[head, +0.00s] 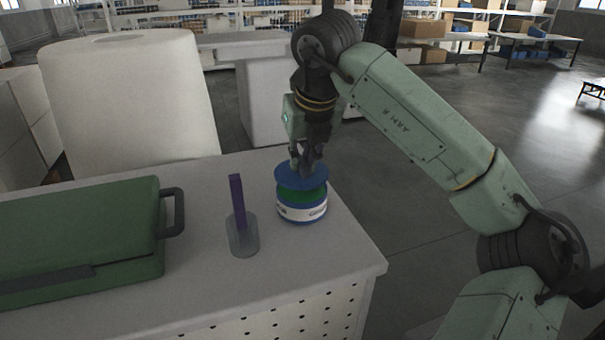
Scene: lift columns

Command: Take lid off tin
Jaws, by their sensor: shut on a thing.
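The tin (302,212) stands upright near the right end of the white bench. It has a white label band with blue edges, and green shows at its top. The blue lid (301,178) is a flat disc just above the tin, with the green visible between them at the front. My gripper (304,166) points down over the lid and is shut on its top part. The fingers hide the grip point. I cannot tell whether the lid still touches the tin at the back.
A green case (80,243) with a dark handle lies further left. A large white roll (133,100) stands behind. The bench edge (377,267) is close on the right.

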